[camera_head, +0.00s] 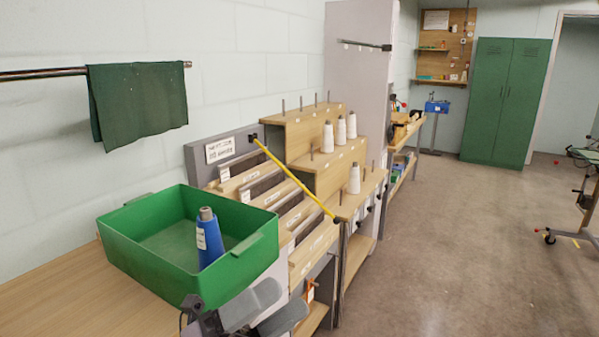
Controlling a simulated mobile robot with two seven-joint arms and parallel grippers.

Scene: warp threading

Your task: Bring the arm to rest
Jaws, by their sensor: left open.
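My left gripper (262,317) is low in the picture, in front of the green bin's near right corner. Its two dark grey fingers are apart, with nothing seen between them. The green bin (150,265) stands on a wooden table. A blue cone of yarn (209,240) stands upright inside the bin, near its right end. My right gripper is not in the picture.
A stepped wooden rack (325,170) with metal pegs holds white cones (352,126). A yellow rod (292,177) slants across its front. The wooden table (50,300) is bare at left. A green cloth (138,103) hangs on a wall rail. Open floor (450,250) lies right.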

